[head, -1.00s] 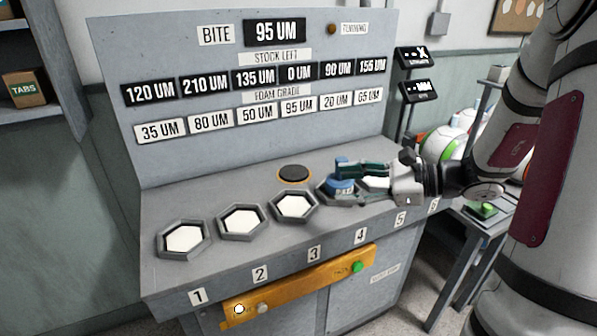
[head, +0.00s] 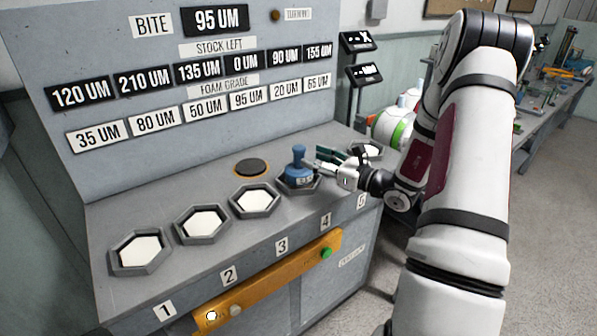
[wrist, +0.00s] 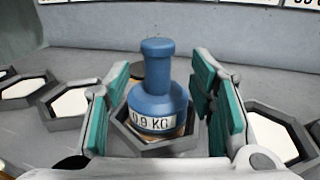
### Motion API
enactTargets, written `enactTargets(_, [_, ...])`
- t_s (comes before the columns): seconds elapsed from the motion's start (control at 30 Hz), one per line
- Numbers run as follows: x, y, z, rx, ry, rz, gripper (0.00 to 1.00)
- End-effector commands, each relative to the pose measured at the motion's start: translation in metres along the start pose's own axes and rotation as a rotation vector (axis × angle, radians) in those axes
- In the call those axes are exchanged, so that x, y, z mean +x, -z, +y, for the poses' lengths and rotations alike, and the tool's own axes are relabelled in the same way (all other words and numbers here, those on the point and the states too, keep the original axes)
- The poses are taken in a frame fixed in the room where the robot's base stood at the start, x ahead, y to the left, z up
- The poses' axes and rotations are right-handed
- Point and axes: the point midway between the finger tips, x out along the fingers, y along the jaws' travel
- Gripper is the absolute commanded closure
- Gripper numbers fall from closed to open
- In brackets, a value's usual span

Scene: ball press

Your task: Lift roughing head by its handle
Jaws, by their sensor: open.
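The blue roughing head (head: 299,172) stands upright in the hexagonal holder (head: 314,185) above number 4. It has a wide body, a narrower neck and a flat knob handle on top. In the wrist view the roughing head (wrist: 158,102) is centred and its label reads 0.9 KG. My gripper (head: 324,161) is open just right of the roughing head in the head view. Its teal finger pads show left and right of the roughing head in the wrist view, with gaps on both sides. Nothing is held.
Several hexagonal holders with white pads line the sloped bench, such as the one above number 3 (head: 255,201). A dark round disc (head: 251,168) lies behind them. The upright display panel (head: 170,60) rises at the back. An orange strip (head: 270,279) with buttons runs along the front.

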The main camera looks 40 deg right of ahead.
Motion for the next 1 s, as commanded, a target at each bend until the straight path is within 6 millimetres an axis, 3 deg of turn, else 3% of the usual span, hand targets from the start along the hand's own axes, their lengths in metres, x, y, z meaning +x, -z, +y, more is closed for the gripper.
enactTargets(0.27, [0.016, -0.001, 0.001, -0.001, -0.001, 0.000, 0.50])
enactTargets(0.6, [0.059, -0.002, 0.003, -0.002, -0.001, 0.000, 0.50])
enactTargets(0.83, [0.061, -0.002, 0.002, -0.002, 0.001, 0.000, 0.50])
enactTargets(1.0, [0.060, -0.002, 0.002, -0.002, 0.000, 0.000, 0.89])
